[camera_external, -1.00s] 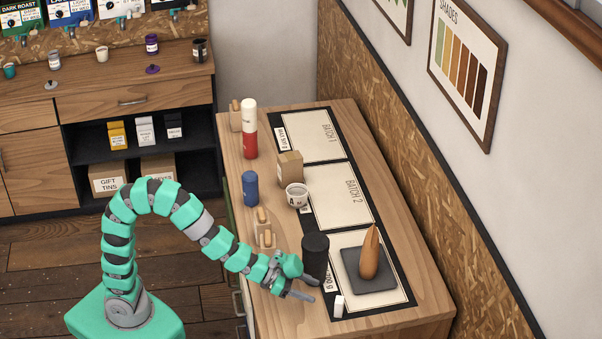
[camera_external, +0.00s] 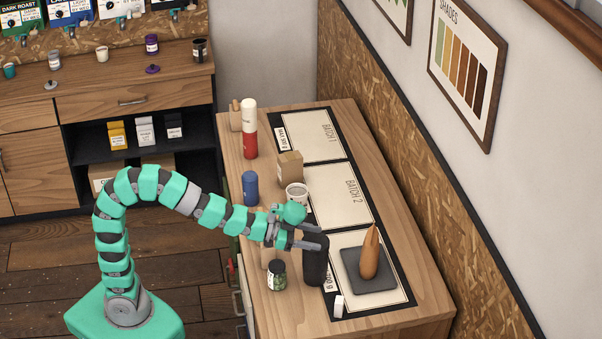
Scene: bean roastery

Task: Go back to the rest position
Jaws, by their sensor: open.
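My gripper (camera_external: 318,236) is open, with its fingers pointing right, by the upper part of a black cylinder (camera_external: 315,262) on the wooden counter (camera_external: 400,225). I cannot tell whether a finger touches the cylinder. Nothing shows held between the fingers. My teal segmented arm arches from its base at the lower left across to the counter.
A dark grey slab (camera_external: 370,290) bears a brown pointed object (camera_external: 369,258). A white cup (camera_external: 296,194), a cardboard box (camera_external: 290,168), a blue cylinder (camera_external: 250,187) and a red-and-white cylinder (camera_external: 249,130) stand further back. The floor left of the counter looks clear.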

